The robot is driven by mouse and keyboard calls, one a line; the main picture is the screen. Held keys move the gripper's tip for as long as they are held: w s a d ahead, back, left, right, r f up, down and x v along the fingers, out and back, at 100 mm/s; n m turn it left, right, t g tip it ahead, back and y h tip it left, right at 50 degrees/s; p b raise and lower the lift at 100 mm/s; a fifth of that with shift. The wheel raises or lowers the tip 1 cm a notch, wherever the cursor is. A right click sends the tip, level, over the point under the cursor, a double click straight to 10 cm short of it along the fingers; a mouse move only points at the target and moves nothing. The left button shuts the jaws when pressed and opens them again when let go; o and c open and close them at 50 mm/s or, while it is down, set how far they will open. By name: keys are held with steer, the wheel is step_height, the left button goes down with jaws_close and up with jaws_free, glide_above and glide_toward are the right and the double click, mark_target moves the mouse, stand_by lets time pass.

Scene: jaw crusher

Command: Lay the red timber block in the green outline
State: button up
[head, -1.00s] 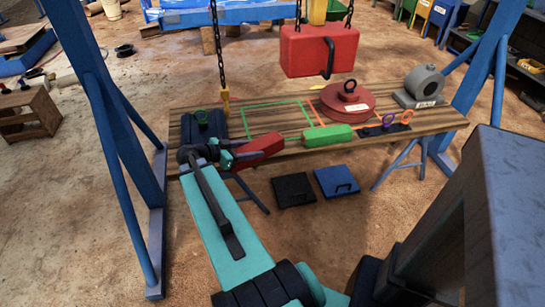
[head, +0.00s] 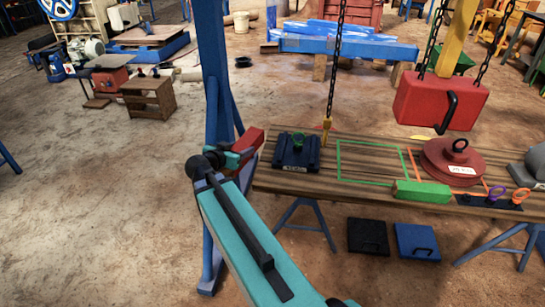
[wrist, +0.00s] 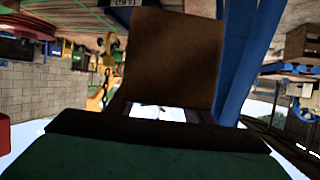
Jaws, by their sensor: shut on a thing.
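My gripper (head: 238,157) is shut on the red timber block (head: 250,140). It holds the block tilted, just off the left end of the wooden table, in front of a blue post. In the wrist view, the block (wrist: 168,60) shows as a dark brownish face above the gripper's dark jaws. The green outline (head: 339,160) is a rectangle on the tabletop, to the right of my gripper and apart from it. Its inside looks bare, and a green block (head: 421,191) lies at its lower right corner.
A dark blue block with a green ring (head: 298,151) stands between my gripper and the outline. A red disc weight (head: 453,162) sits right of the outline. A red box (head: 440,101) hangs on chains above the table. The blue post (head: 214,80) stands close behind the gripper.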

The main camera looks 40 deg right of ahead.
steer(key=w+a+r+n+t+y, duration=0.4)
steer(key=w+a+r+n+y, duration=0.2)
steer(key=a, duration=0.5)
steer(key=w+a+r+n+t+y, duration=0.4)
steer(key=w+a+r+n+y, duration=0.2)
steer(key=a+r, duration=0.5)
steer(key=shift+w+a+r+n, duration=0.2)
steer(key=shift+w+a+n, duration=0.4)
steer(key=shift+w, duration=0.25)
